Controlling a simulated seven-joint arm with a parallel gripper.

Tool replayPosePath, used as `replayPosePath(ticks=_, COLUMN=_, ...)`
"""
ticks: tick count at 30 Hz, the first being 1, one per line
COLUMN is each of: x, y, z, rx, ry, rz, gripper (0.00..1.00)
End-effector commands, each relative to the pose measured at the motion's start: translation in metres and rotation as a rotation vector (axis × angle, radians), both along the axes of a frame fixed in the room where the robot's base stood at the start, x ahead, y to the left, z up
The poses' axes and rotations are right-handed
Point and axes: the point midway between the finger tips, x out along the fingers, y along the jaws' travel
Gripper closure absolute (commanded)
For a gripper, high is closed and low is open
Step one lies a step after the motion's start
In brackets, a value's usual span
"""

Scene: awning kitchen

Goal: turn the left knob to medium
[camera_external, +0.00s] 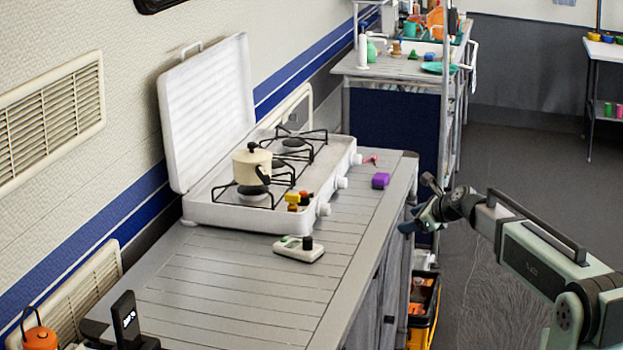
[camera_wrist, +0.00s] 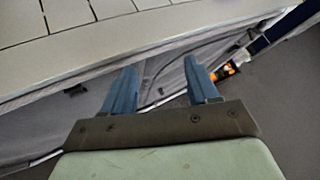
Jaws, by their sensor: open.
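The white camping stove (camera_external: 250,218) stands on the slatted counter with its lid raised against the wall. White knobs line its front edge: the left knob (camera_external: 323,209) is nearest the camera, with a middle knob (camera_external: 341,182) and a far knob (camera_external: 356,159) beyond it. The knob markings are too small to read. My gripper (camera_external: 418,212) is off the counter's front edge, to the right of the stove and apart from the knobs. In the wrist view my gripper (camera_wrist: 160,90) shows two blue fingers spread apart with nothing between them. No knob shows there.
A cream pot (camera_external: 252,166) sits on the near burner. Small yellow and orange items (camera_external: 297,199) lie by the left knob. A yellow crate (camera_external: 424,310) stands below.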

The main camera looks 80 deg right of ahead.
Motion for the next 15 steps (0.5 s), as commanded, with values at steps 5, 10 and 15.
replayPosePath(ticks=5, x=0.007, y=-0.006, z=0.029, rx=-0.020, ry=-0.036, rz=0.011, gripper=0.41)
replayPosePath(ticks=10, x=0.028, y=0.006, z=0.045, rx=0.021, ry=-0.076, rz=0.120, gripper=0.41)
replayPosePath(ticks=15, x=0.047, y=0.025, z=0.055, rx=0.067, ry=-0.121, rz=0.261, gripper=0.41)
